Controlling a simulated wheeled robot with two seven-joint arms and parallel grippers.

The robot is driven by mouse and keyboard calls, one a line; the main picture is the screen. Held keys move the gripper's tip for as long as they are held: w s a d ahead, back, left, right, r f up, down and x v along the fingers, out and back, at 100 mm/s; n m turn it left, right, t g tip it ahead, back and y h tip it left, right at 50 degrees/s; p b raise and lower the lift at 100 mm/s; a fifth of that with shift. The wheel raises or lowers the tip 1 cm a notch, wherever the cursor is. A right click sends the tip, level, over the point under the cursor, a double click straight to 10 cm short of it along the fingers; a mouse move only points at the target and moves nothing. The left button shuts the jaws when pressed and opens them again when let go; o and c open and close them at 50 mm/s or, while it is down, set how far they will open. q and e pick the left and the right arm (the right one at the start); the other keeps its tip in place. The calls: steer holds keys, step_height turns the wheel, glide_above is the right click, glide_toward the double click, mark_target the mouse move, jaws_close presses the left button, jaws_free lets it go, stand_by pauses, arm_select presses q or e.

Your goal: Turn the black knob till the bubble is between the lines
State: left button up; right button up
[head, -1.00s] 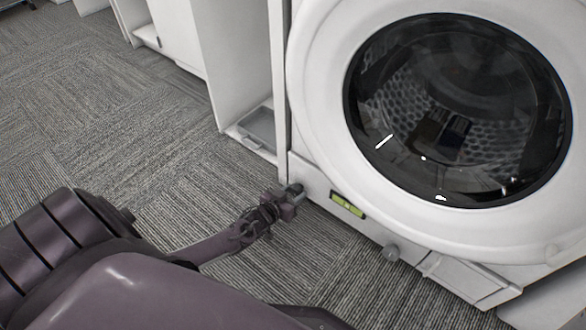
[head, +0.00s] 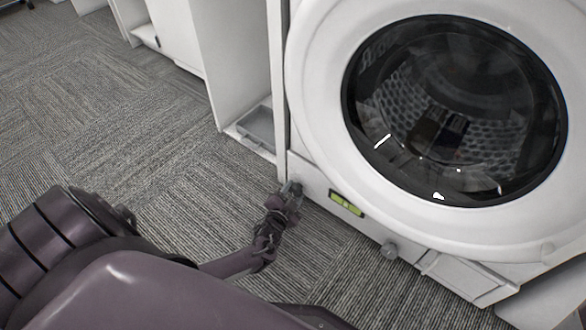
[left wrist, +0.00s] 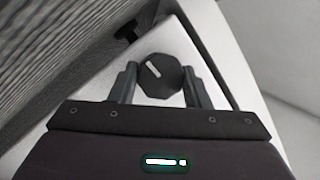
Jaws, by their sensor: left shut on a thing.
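The black knob (left wrist: 160,76), many-sided with a white mark, shows in the left wrist view between the fingers of my left gripper (left wrist: 161,87). The gripper is shut on it, and the white mark tilts toward the upper left. In the head view my left gripper (head: 291,189) is at the lower left corner of the white washing machine (head: 310,165) and hides the knob. The yellow-green bubble level (head: 346,204) sits on the machine's lower front, right of the gripper. The bubble and lines are too small to judge. My right gripper is not in view.
An open white cabinet (head: 235,75) stands left of the machine. Grey carpet (head: 130,120) is clear at the left.

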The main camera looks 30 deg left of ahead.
arm_select(q)
steer(key=shift+m, duration=0.3)
stand_by(0.4)
steer(key=o, duration=0.9)
steer(key=shift+o, duration=0.3)
